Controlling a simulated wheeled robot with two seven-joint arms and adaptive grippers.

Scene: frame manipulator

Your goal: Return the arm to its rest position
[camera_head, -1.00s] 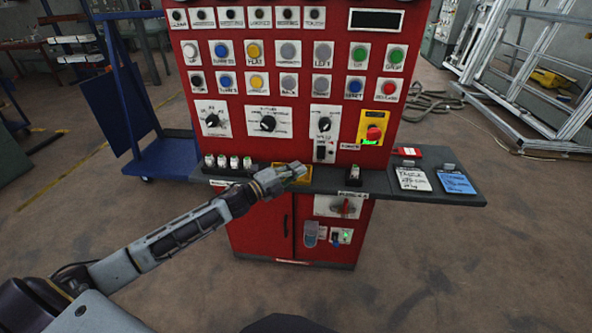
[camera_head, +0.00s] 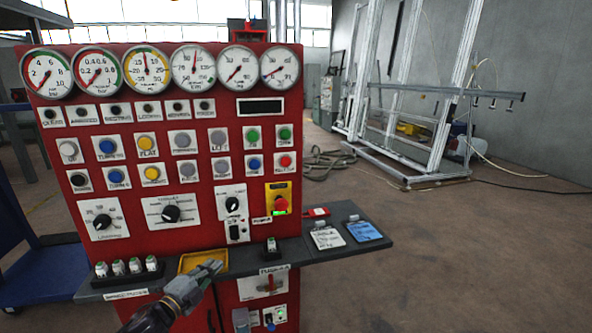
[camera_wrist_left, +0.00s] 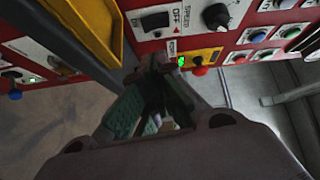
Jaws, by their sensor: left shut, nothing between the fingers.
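My left gripper (camera_head: 214,268) shows at the lower middle of the head view, in front of the shelf of the red control panel (camera_head: 150,60). It is shut and holds nothing. Its fingers are close to the yellow tray (camera_head: 190,262) on the shelf; I cannot tell whether they touch it. In the left wrist view the gripper (camera_wrist_left: 158,72) points toward the panel, with the yellow tray (camera_wrist_left: 85,30) at the upper left. Most of my left arm is below the head view's edge. My right gripper is in neither view.
The grey shelf (camera_head: 290,255) juts out in front of the panel. Several small white-topped items (camera_head: 127,266) stand at its left, and two clipboards (camera_head: 345,233) lie at its right. A blue cart (camera_head: 35,270) stands at the left. Floor at the right is clear before a metal frame (camera_head: 410,110).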

